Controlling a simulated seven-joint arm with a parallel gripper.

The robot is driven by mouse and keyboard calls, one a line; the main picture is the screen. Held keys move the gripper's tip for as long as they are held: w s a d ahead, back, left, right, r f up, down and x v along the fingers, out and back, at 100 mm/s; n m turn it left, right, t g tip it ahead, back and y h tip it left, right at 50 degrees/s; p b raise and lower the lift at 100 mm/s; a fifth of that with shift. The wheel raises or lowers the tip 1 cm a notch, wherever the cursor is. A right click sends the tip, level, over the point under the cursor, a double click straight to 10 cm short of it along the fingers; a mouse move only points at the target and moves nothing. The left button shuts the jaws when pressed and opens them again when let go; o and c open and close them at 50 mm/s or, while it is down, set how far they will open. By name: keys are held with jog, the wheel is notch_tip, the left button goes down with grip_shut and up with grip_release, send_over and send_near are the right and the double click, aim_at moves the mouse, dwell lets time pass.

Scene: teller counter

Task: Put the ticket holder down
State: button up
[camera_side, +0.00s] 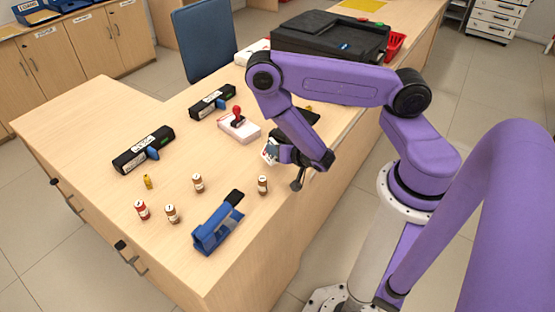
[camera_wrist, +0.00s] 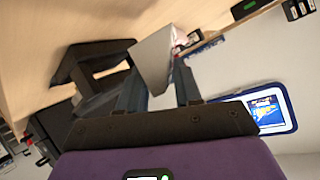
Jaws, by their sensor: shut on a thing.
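My gripper (camera_side: 271,152) is low over the right part of the counter, with its fingers pointing left in the side view. In the wrist view my gripper (camera_wrist: 160,85) is closed around a pale grey, wedge-shaped piece (camera_wrist: 153,55), which I take to be the ticket holder. In the side view a small whitish part of the ticket holder (camera_side: 268,153) shows at the fingertips; the arm hides the rest. It appears tilted. I cannot tell whether it touches the counter.
A red-handled stamp on a white pad (camera_side: 240,130) stands close behind my gripper. Black label-bearing devices (camera_side: 143,150) lie left. Bare wood lies between the bottles and the stamp.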

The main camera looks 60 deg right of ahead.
jog(key=shift+f, duration=1.95)
jog(key=shift+f, duration=0.1)
jog(key=o, duration=1.1)
jog(key=shift+c, duration=0.2)
jog(key=v, duration=0.8)
jog(key=shift+v, duration=2.05)
